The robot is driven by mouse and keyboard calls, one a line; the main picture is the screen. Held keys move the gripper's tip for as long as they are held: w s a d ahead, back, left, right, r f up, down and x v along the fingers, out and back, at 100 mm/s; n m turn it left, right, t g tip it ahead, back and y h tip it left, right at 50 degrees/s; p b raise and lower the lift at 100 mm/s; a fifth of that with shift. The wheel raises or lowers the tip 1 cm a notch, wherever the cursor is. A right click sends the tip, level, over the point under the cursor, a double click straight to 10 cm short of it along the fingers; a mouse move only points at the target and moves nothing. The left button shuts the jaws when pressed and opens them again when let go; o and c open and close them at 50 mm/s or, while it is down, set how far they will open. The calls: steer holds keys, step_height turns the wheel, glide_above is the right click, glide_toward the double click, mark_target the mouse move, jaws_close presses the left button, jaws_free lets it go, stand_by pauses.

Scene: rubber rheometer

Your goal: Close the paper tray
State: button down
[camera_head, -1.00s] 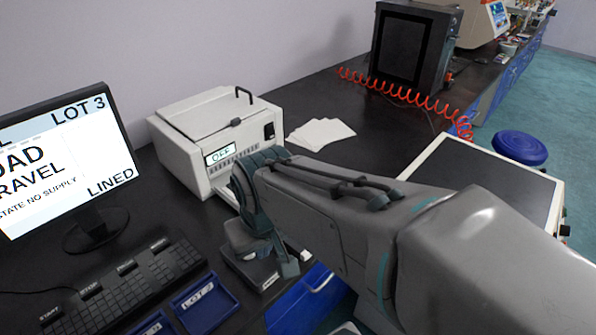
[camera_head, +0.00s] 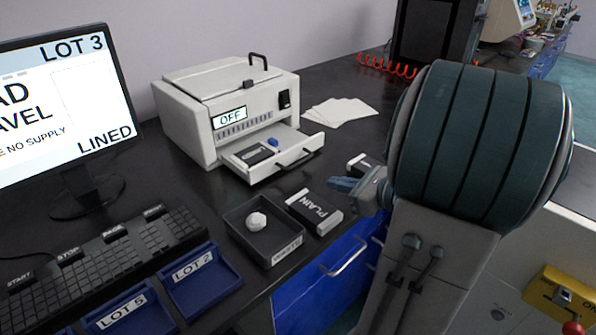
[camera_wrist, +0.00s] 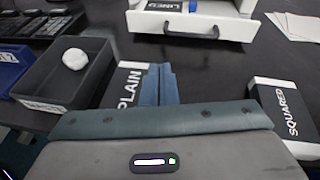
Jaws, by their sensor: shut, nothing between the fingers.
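The white printer (camera_head: 222,105) stands on the black bench with its display reading OFF. Its paper tray (camera_head: 270,155) is pulled out at the front and holds a dark labelled cartridge and a small blue piece. In the wrist view the open tray (camera_wrist: 195,18) is at the top, with its dark handle (camera_wrist: 190,33) facing me. My gripper (camera_head: 345,186) is shut and empty, in front of and to the right of the tray, apart from it. In the wrist view its blue fingers (camera_wrist: 159,85) are together, pointing toward the tray front.
A PLAIN box (camera_head: 314,212) lies between my gripper and a dark bin (camera_head: 263,232) holding a white lump. A SQUARED box (camera_wrist: 282,108) is right of my fingers. White sheets (camera_head: 340,112) lie right of the printer. Blue LOT trays (camera_head: 200,284) and a keyboard (camera_head: 95,255) are at left.

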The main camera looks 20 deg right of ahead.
steer(key=d+m, duration=0.1)
steer(key=d+m+t+h, duration=0.1)
steer(key=d, duration=0.1)
steer(key=shift+d+f+t, duration=0.25)
steer(key=shift+f+t, duration=0.05)
steer(key=shift+f, duration=0.1)
steer(key=shift+w+m, duration=0.3)
steer(key=b+x, duration=0.2)
steer(key=x, duration=1.1)
steer(key=shift+w+d+f, duration=0.1)
steer(key=shift+w+d, duration=0.05)
steer(key=shift+w, duration=0.1)
